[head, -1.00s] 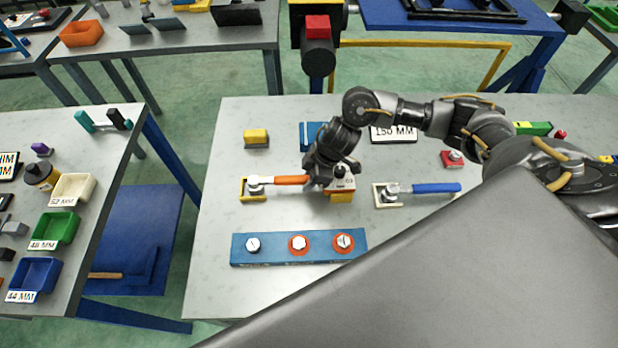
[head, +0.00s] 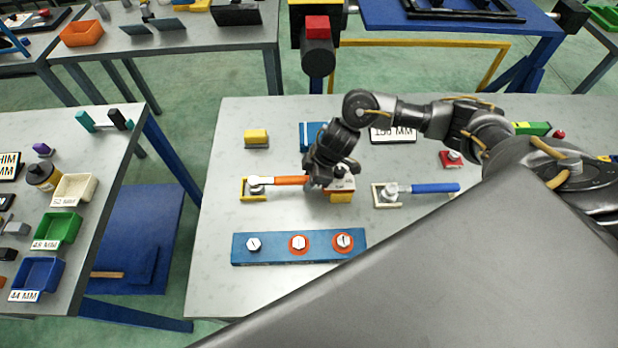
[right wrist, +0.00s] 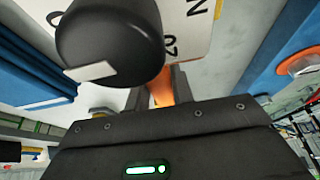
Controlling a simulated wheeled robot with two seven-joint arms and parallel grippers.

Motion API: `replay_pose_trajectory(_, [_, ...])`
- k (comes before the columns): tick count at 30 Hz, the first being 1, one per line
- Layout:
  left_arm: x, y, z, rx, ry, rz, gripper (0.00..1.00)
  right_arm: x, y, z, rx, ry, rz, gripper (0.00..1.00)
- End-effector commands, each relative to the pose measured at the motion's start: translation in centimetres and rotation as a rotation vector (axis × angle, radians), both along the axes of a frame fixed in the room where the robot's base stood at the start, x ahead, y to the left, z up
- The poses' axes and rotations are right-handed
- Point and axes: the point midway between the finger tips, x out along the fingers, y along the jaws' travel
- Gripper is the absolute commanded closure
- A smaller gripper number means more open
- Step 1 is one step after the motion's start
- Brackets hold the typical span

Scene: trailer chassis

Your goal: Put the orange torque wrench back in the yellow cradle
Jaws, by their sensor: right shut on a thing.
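The orange torque wrench (head: 290,180) lies across the middle of the grey table, its silver head at the left end over the yellow cradle (head: 243,194). Whether the head rests in the cradle or sits just above it I cannot tell. My right gripper (head: 318,182) is shut on the right end of the orange handle, which also shows between the fingers in the right wrist view (right wrist: 163,93). My left gripper is not in view.
A blue-handled wrench (head: 435,188) lies in a pale cradle (head: 378,196) to the right. A blue strip with several round fittings (head: 272,258) lies in front. The table's left front area is clear.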

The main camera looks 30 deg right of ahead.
Motion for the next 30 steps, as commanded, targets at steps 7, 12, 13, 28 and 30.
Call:
replay_pose_trajectory(7, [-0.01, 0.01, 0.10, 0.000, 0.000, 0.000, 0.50, 0.08, 0.05, 0.13, 0.001, -0.002, 0.000, 1.00])
replay_pose_trajectory(12, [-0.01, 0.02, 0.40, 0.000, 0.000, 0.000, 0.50, 0.08, 0.05, 0.20, 0.001, -0.002, 0.000, 1.00])
replay_pose_trajectory(13, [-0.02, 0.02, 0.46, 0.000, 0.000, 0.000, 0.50, 0.08, 0.05, 0.21, 0.001, -0.002, 0.000, 1.00])
replay_pose_trajectory(28, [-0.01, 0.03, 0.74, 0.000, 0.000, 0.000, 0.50, 0.08, 0.05, 0.09, 0.001, -0.002, 0.000, 0.71])
replay_pose_trajectory(30, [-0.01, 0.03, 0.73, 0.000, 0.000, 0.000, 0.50, 0.08, 0.04, 0.08, 0.001, -0.002, 0.000, 0.62])
